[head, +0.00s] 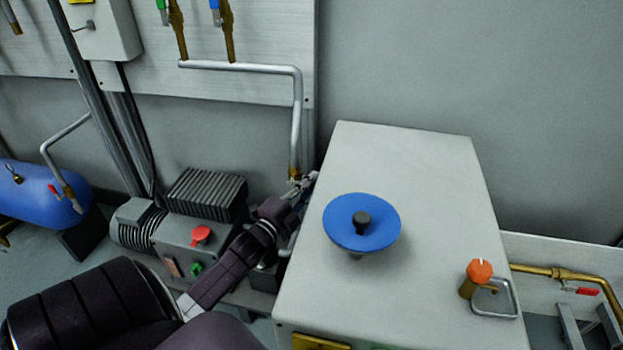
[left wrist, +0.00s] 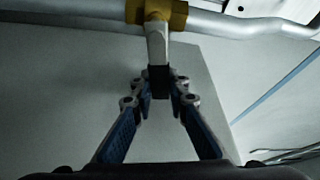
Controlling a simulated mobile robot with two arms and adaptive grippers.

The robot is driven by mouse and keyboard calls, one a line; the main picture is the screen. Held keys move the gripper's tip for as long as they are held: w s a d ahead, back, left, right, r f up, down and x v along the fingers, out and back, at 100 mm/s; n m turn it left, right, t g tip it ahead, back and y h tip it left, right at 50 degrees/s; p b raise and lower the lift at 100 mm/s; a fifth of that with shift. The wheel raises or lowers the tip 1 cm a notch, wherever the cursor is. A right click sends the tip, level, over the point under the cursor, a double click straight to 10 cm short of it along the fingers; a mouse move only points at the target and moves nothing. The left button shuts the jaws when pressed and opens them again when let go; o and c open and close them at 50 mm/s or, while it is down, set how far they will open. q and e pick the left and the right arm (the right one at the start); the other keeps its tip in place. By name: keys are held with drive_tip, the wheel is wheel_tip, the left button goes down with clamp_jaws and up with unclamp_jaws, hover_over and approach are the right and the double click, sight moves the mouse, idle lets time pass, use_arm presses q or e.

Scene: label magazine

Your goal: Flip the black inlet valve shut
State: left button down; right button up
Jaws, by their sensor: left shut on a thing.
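The inlet valve shows in the left wrist view as a brass body (left wrist: 160,13) on a silver pipe, with a pale lever (left wrist: 157,45) ending in a black grip (left wrist: 158,78). The lever stands out across the pipe in that picture. My left gripper (left wrist: 160,92) has its two fingertips closed on the black grip. In the head view my left gripper (head: 300,186) reaches the brass valve body (head: 294,174) at the lower end of the bent pipe, beside the white cabinet. It largely hides the lever there. My right gripper is not in view.
The white cabinet (head: 415,175) stands close to the right of my gripper, with a blue disc knob (head: 345,228) on top. A motor unit (head: 190,235) with a red button lies left of my arm. A bent silver pipe (head: 298,110) runs above the gripper.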

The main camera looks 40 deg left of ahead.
use_arm(q)
drive_tip(key=shift+f+m+g+p, duration=0.2)
drive_tip(key=shift+m+g+p, duration=0.1)
drive_tip(key=shift+m+p, duration=0.5)
drive_tip(key=shift+f+m+h, duration=0.3)
drive_tip(key=shift+f+m, duration=0.2)
drive_tip(key=shift+f, duration=0.05)
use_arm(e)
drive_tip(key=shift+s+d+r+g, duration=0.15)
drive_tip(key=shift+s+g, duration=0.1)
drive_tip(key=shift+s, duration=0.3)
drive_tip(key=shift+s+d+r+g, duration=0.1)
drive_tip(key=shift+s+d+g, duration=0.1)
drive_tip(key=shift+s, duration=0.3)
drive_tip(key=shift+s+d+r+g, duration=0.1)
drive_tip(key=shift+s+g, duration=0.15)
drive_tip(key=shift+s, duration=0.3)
use_arm(q)
drive_tip(key=c, duration=1.8)
unclamp_jaws()
drive_tip(key=shift+c, duration=0.2)
drive_tip(key=shift+s, duration=0.1)
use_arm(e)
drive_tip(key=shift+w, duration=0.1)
use_arm(q)
drive_tip(key=s+d, duration=0.1)
drive_tip(key=s, duration=1)
drive_tip(key=shift+s+d, duration=0.2)
drive_tip(key=shift+s, duration=0.15)
